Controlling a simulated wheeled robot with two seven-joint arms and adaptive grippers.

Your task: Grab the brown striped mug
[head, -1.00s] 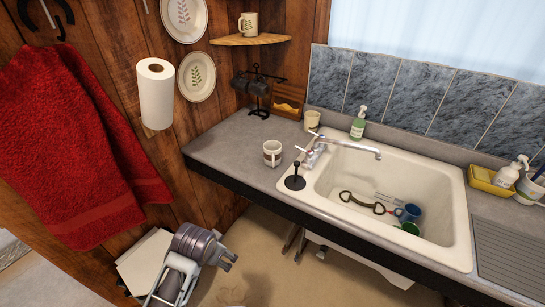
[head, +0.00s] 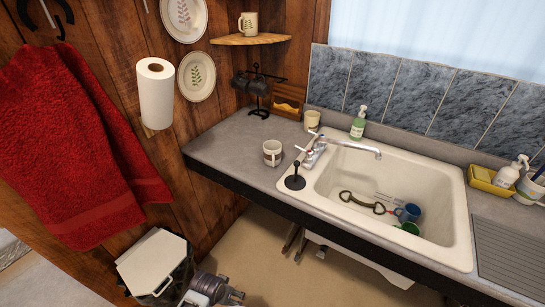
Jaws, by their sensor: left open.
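A white mug with a brown stripe (head: 272,153) stands upright on the grey counter (head: 228,147), left of the sink. My left gripper (head: 237,296) is low at the bottom edge of the head view, partly cut off by the frame. It is open and empty, below the counter's front edge and well apart from the mug. My right gripper is not in view.
A tap (head: 345,146) and a black plunger-like item (head: 295,178) stand right of the mug. A cream cup (head: 312,120) and green soap bottle (head: 358,123) are behind. The sink (head: 455,220) holds several items. A lidded bin (head: 155,262) stands below left.

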